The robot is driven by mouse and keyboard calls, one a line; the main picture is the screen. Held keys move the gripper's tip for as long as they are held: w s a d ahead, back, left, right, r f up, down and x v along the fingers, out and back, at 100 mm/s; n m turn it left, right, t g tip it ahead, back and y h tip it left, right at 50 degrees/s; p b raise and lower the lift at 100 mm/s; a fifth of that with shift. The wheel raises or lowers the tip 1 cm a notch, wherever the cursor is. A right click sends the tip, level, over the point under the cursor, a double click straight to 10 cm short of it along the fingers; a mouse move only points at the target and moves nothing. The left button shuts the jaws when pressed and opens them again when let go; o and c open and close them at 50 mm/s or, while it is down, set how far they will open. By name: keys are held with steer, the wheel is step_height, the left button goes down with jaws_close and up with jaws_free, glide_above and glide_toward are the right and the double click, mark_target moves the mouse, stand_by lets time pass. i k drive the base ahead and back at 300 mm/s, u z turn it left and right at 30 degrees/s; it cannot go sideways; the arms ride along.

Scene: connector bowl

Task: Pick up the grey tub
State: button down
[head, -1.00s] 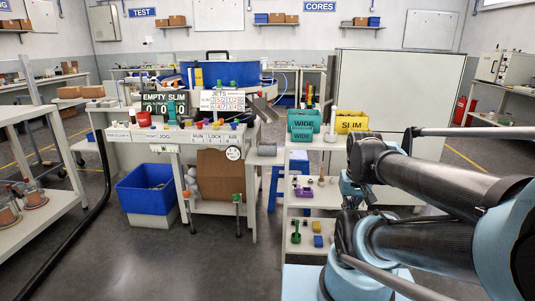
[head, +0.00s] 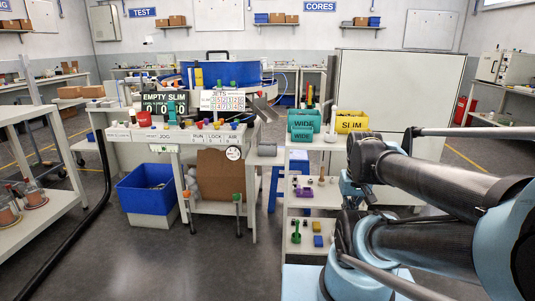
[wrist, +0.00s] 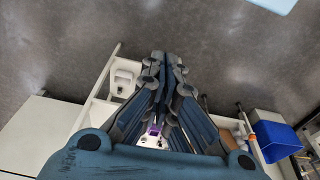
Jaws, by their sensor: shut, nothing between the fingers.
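A pale grey tub (head: 150,222) shows in the head view on the floor under the bench, directly below a blue bin (head: 146,188). The bin hides most of it, and I cannot tell whether this is the tub named in the task. A pale tub-like thing (wrist: 124,80) shows in the wrist view at the upper left; I cannot tell what it is. My gripper (wrist: 167,58) is shut and empty in the wrist view, apart from both. I cannot make out its fingers in the head view.
A shelf rack (head: 303,200) right of the bench holds small parts, including a purple block (head: 304,192). Green WIDE bins (head: 303,122) and a yellow SLIM bin (head: 351,122) stand above. The bench (head: 118,150) is crowded. The floor (head: 120,265) in front is clear.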

mark_target(265, 148)
steer(key=u, duration=2.45)
steer(key=k, duration=0.7)
steer(key=z, duration=0.8)
steer(key=i, duration=1)
